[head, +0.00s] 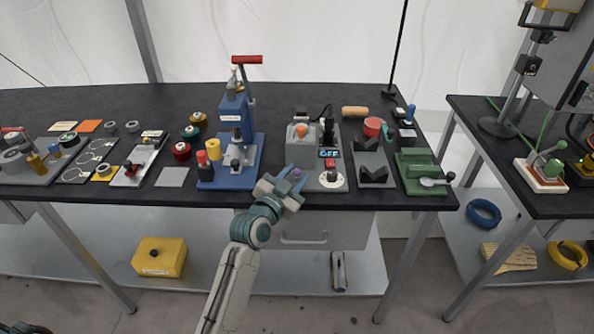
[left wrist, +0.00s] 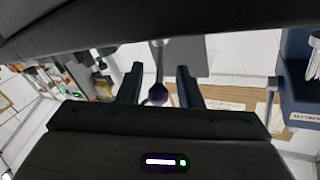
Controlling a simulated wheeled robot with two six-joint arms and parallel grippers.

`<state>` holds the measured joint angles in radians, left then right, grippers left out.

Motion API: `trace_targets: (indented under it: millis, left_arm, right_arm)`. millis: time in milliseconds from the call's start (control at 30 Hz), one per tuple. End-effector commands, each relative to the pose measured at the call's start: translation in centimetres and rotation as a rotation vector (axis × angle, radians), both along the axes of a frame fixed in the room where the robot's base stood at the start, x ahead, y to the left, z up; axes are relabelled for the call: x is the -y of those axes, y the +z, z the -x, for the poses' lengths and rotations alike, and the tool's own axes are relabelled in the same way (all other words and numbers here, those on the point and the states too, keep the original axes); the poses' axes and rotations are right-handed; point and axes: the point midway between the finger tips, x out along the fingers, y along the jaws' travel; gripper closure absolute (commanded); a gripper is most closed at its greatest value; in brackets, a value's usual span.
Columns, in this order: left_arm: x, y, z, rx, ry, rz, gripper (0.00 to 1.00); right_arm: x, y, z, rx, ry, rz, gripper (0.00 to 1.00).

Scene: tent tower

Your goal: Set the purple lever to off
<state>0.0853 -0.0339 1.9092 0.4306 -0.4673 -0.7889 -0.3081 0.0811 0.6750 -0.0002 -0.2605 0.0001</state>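The purple lever's knob (head: 297,173) shows at the front left of a grey machine (head: 300,155) on the bench, right at my left gripper's fingertips. My left gripper (head: 287,187) reaches in over the bench's front edge. In the left wrist view the dark purple knob (left wrist: 158,94) on its grey stem sits between the two dark fingers (left wrist: 160,88). The fingers are apart, with a gap on each side of the knob. The lever's base is partly hidden by the gripper in the head view. My right gripper is not in view.
A blue press (head: 235,150) stands just left of the grey machine. A small display (head: 328,153) with blue letters and a red button (head: 332,175) are to the right of the lever. Black V-blocks (head: 372,175) and a green fixture (head: 420,175) stand further right.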

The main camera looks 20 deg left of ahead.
Motion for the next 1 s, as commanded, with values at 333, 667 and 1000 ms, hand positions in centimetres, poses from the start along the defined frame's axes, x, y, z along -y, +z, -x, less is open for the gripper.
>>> trace_targets:
  millis: [333, 667, 1000]
  left_arm:
    - [0.30, -0.07, -1.46, -0.001, 0.000, 0.001, 0.68]
    - [0.29, -0.05, -1.43, -0.001, 0.000, 0.001, 1.00]
    - [0.30, 0.26, -1.46, -0.002, 0.001, 0.003, 1.00]
  right_arm:
    - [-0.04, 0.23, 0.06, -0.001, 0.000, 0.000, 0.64]
    - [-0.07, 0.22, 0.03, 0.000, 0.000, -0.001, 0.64]
    - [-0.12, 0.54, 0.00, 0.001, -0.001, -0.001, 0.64]
